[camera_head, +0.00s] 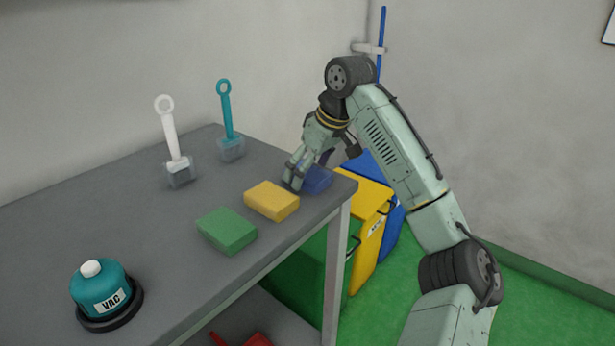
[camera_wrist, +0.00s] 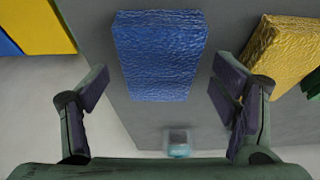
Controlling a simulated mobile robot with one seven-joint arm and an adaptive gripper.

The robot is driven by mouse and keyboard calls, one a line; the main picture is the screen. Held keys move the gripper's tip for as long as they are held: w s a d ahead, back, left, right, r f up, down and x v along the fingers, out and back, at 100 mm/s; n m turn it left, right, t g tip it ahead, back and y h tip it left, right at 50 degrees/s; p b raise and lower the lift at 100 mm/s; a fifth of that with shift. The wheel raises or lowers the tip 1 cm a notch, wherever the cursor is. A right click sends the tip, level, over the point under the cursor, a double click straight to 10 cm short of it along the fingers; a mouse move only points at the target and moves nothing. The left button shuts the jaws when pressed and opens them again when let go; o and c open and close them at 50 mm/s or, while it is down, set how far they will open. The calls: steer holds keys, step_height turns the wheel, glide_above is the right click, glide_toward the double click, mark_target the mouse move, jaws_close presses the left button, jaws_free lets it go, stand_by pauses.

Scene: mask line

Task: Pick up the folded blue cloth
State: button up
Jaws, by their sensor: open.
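The folded blue cloth (camera_head: 318,180) lies on the grey table near its far right corner, partly hidden behind my gripper in the head view. In the wrist view the blue cloth (camera_wrist: 160,58) is a textured block ahead of and between the spread fingers. My gripper (camera_head: 294,177) points down at the left side of the cloth in the head view. In the wrist view my gripper (camera_wrist: 163,95) is open with nothing between its fingertips; whether a finger touches the cloth I cannot tell.
A yellow cloth (camera_head: 271,201) lies close beside the blue one, and a green cloth (camera_head: 227,231) beyond it. Two brushes, white (camera_head: 172,140) and teal (camera_head: 228,115), stand in clear holders. A teal VAC container (camera_head: 102,293) stands at front left. Bins (camera_head: 367,232) stand beside the table's right edge.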

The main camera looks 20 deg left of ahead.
steer(key=shift+f, duration=0.25)
steer(key=shift+c, duration=0.4)
steer(key=c, duration=1)
